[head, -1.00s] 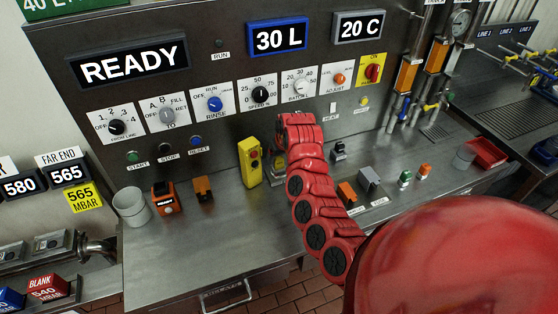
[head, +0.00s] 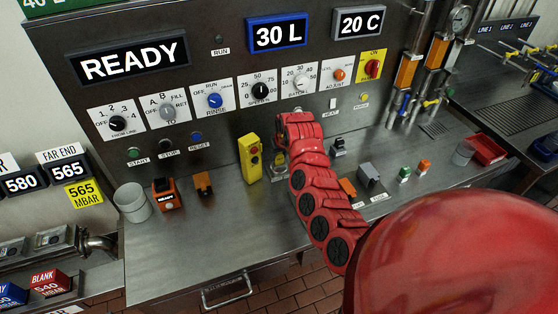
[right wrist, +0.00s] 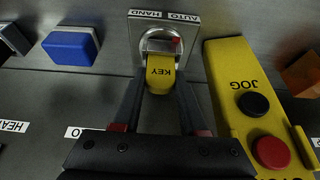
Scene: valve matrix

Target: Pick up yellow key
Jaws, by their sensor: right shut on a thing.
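The yellow key (right wrist: 160,72), marked KEY, sits in a round key switch (right wrist: 160,42) on a metal plate labelled HAND and AUTO in the right wrist view. My right gripper (right wrist: 158,92) has its two dark fingers on either side of the key's bow and is shut on it. The key is at the switch, not visibly apart from it. In the head view my red right arm covers much of the gripper, and only a little yellow (head: 280,158) shows by the switch. My left gripper is not in view.
A yellow JOG pendant (right wrist: 245,105) with black and red buttons stands close beside the key switch. A blue block (right wrist: 70,47) is on the other side. An orange block (head: 203,184) and a grey cup (head: 132,202) stand left on the steel bench. The bench front is clear.

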